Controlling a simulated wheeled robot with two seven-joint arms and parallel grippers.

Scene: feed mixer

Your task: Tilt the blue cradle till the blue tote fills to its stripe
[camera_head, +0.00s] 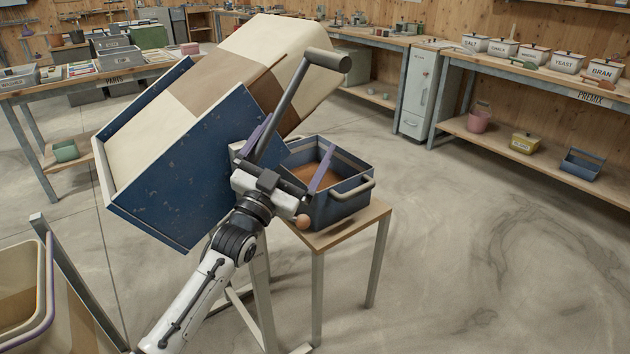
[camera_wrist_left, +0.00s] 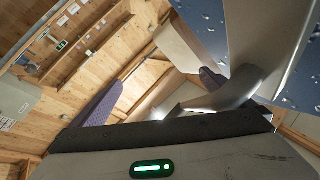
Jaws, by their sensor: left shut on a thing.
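The blue cradle (camera_head: 185,170) is tilted steeply, holding a large cream and brown container (camera_head: 250,70). A grey lever (camera_head: 300,105) with a dark grip rises at its side, and it also shows in the left wrist view (camera_wrist_left: 235,92). My left gripper (camera_head: 298,137) is shut on the lever, its purple fingers either side of it; a finger (camera_wrist_left: 100,105) shows in the wrist view. The blue tote (camera_head: 340,207) stands upright on a small table beside the cradle. Brown feed lies in it, and a pale band runs along its inner wall. My gripper hides part of the tote. My right gripper is not in view.
The small table (camera_head: 350,228) bears the tote. A parts bench (camera_head: 85,82) stands back left, a premix bench (camera_head: 540,75) with several labelled tubs back right. A cream bin with a purple band (camera_head: 25,325) is at the lower left. The floor (camera_head: 480,240) at right is clear.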

